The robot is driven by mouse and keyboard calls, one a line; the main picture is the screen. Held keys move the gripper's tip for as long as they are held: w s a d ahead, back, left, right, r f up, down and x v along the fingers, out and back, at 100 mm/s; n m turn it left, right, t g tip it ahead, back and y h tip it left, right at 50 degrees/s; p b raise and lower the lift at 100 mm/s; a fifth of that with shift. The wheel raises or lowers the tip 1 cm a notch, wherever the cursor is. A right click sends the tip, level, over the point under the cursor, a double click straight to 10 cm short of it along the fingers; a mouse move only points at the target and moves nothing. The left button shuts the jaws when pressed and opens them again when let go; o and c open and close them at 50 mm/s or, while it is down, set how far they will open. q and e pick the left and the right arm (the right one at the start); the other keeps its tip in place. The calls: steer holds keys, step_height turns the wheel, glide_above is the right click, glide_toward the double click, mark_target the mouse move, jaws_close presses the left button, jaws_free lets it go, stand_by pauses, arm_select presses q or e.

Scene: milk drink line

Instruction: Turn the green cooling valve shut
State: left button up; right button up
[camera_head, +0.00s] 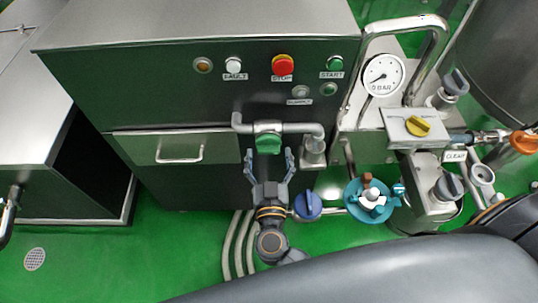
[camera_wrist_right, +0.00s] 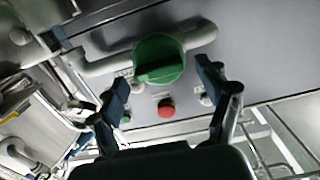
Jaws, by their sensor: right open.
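The green cooling valve (camera_head: 268,143) is a round handle with a raised grip bar, set on a grey pipe (camera_head: 300,128) at the front of the steel cabinet. It also shows in the right wrist view (camera_wrist_right: 158,60), above the middle of the picture. My right gripper (camera_head: 268,160) is open just below the valve in the head view. In the right wrist view its fingers (camera_wrist_right: 165,78) stand apart on either side of the handle. I cannot tell whether they touch it.
The cabinet has a red stop button (camera_head: 283,66) and a drawer (camera_head: 180,147). A pressure gauge (camera_head: 383,75), a yellow valve (camera_head: 418,126), a blue valve (camera_head: 307,205) and an orange valve (camera_head: 524,141) are to the right. Green floor (camera_head: 150,240) is free at lower left.

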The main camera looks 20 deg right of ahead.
arm_select(q)
steer(key=shift+s, duration=0.25)
arm_select(e)
steer(key=shift+c, duration=0.5)
steer(key=c, duration=1.1)
arm_select(q)
steer(key=shift+s, duration=0.1)
arm_select(e)
steer(key=shift+o, duration=0.2)
